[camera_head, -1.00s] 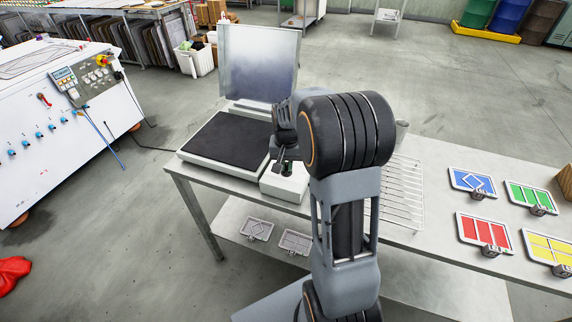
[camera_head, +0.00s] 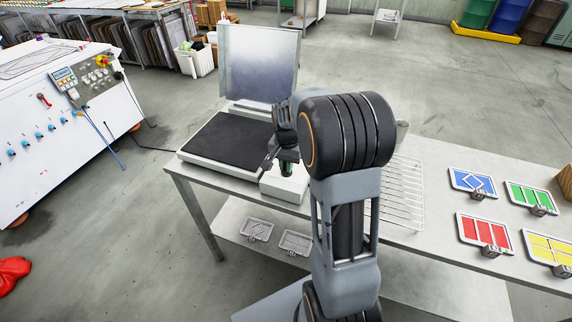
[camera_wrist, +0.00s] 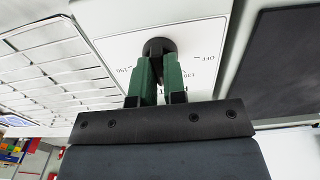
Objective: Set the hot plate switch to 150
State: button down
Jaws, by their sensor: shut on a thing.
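The hot plate (camera_head: 225,140) has a black top and a raised metal lid (camera_head: 258,62). Its white control box (camera_head: 284,190) is at its front right corner. In the wrist view the black round switch knob (camera_wrist: 158,46) sits on the white dial face (camera_wrist: 215,30). "OFF" is printed to its right, and partly covered numbers are around it. I cannot read the knob's setting. My gripper's green fingers (camera_wrist: 160,80) are on both sides of the knob, shut on it. In the head view my gripper (camera_head: 285,166) is over the control box, partly hidden by my arm.
A wire rack (camera_head: 400,190) stands right of the control box. Blue, green, red (camera_head: 484,233) and yellow framed panels lie on the table's right part. Two grey frames (camera_head: 257,230) lie on the lower shelf. A white machine (camera_head: 60,140) stands at the left.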

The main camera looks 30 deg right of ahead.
jog(key=c, duration=1.2)
grip_release()
jog(key=shift+r, duration=0.15)
notch_tip(320, 180, up, 14)
jog(key=shift+f, duration=0.2)
jog(key=s+a+f+n+t, duration=0.1)
jog(key=s+a+n, duration=0.2)
jog(key=s, duration=0.2)
jog(key=s+a+f+n+t, duration=0.1)
jog(key=s+a+f+n, duration=0.1)
jog(key=s, duration=0.4)
jog(key=s+a+f+n+t, duration=0.1)
jog(key=s+a+n, duration=0.3)
jog(key=s+a, duration=0.1)
jog(key=shift+s+a+f+n+t, duration=0.2)
jog(key=shift+f+n+t, duration=0.1)
jog(key=shift+f+t, duration=0.1)
